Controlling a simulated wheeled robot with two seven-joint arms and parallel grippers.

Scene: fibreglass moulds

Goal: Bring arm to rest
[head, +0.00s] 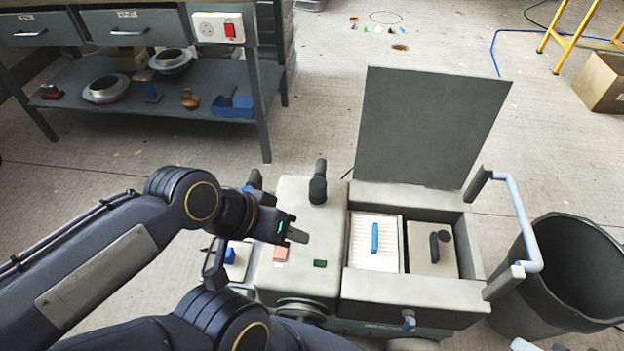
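My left arm comes in from the left, and its dark gripper (298,236) hangs in the air over the pale top of a wheeled cart (310,215). The fingers point right. I see nothing held between them, but whether they are apart or together is too small to tell. A second dark arm part of mine fills the bottom left, and no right gripper can be made out.
The cart has a raised grey lid (425,130), a white ribbed tray (363,252) and a blue handle (520,215). A black bin (570,265) stands at right. A grey workbench (190,100) is at back left. Open floor lies behind the cart.

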